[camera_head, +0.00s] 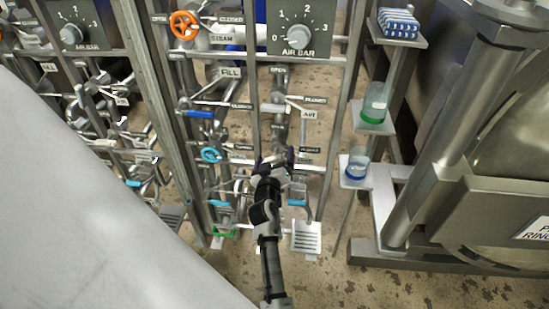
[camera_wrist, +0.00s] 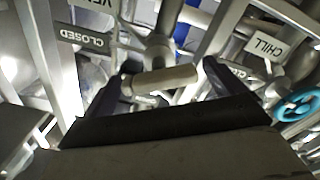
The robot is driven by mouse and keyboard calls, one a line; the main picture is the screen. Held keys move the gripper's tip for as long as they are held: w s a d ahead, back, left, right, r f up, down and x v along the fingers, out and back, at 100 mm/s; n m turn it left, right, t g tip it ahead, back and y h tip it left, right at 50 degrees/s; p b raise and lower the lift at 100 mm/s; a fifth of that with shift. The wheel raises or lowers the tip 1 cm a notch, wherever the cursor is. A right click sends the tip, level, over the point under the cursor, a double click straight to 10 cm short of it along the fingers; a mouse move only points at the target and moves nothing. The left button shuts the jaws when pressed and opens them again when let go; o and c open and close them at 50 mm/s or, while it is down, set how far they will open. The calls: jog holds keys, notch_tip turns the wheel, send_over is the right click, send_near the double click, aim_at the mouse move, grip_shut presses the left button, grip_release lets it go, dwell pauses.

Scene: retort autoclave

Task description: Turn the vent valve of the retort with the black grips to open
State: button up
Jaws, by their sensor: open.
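My gripper (camera_head: 274,166) reaches down to the right-hand pipe rack in the head view. In the wrist view my gripper (camera_wrist: 167,72) is open, one dark finger on each side of a pale grey bar handle (camera_wrist: 165,79). I cannot tell whether the fingers touch it. The handle sits on a metal valve stem. Beside it, at upper left, are a partly cut-off plate starting "VE" (camera_wrist: 92,4) and a "CLOSED" plate (camera_wrist: 84,39). In the head view my gripper covers this handle. No black grips can be made out on the retort (camera_head: 500,150) at right.
A blue handwheel (camera_wrist: 298,105) and a "CHILL" plate (camera_wrist: 266,45) lie right of the handle. The rack has an orange steam wheel (camera_head: 184,25), an air lever (camera_head: 275,108) and an "AIR BAR" dial (camera_head: 299,36). Shelves with beakers (camera_head: 375,100) stand right. Rack uprights leave little room.

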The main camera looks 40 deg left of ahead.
jog(key=c, duration=1)
jog(key=shift+n, duration=0.3)
jog(key=n+p, duration=0.1)
jog(key=n, duration=0.4)
jog(key=shift+n, duration=0.3)
jog(key=n, duration=0.2)
jog(key=n+p, duration=0.1)
jog(key=n, duration=0.2)
jog(key=shift+f+n, duration=0.2)
jog(key=shift+n, duration=0.1)
jog(key=o, duration=1)
jog(key=shift+s, duration=0.15)
